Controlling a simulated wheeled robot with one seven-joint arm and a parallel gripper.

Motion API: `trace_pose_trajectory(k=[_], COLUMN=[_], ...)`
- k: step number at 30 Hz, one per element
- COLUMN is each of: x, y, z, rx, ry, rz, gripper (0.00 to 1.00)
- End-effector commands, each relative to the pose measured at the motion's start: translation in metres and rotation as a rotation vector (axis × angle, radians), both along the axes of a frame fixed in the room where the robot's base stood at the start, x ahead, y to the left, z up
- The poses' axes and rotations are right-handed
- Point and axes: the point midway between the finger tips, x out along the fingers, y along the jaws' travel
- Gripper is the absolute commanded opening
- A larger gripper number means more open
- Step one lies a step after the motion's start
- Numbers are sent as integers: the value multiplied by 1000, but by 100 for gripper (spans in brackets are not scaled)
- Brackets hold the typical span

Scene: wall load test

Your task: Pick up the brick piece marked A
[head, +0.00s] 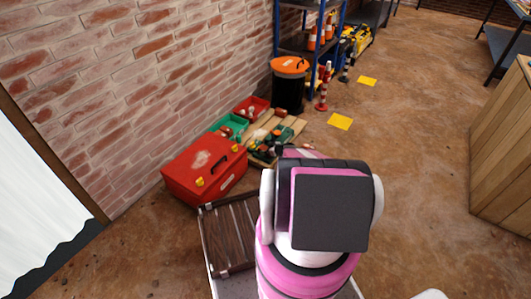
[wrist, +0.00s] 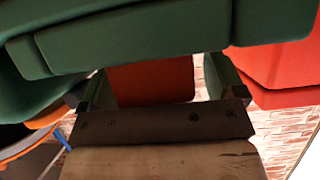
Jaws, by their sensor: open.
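I cannot make out a letter A on anything in either view. In the wrist view, which looks upside down, a reddish-brown block (wrist: 150,84) shows between two dark green, finger-like parts. It may be a brick piece, but its full shape is hidden. These parts look like my open gripper (wrist: 157,92), with the block between them and no visible sign of a grip. Large dark green shapes cover the top of that view. In the head view my pink and white arm hides the gripper and part of the wooden pallet (head: 297,125) with dark green items.
A red toolbox (head: 205,168), a green bin (head: 229,126) and a red bin (head: 252,107) stand along the brick wall. A brown crate (head: 228,232) is near my arm.

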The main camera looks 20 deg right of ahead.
Motion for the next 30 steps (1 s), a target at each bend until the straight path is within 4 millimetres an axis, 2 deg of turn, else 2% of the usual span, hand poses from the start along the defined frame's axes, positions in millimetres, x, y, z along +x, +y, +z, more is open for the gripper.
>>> trace_pose_trajectory(k=[5, 6, 11, 12, 13, 23, 30], x=[0, 0, 0, 0, 0, 0, -1], y=[0, 0, 0, 0, 0, 0, 1], z=[0, 0, 0, 0, 0, 5, 32], rx=[0, 0, 0, 0, 0, 1, 2], ry=[0, 0, 0, 0, 0, -2, -3], rz=[-1, -1, 0, 0, 0, 0, -1], gripper=[88, 85, 33, 20, 17, 18, 18])
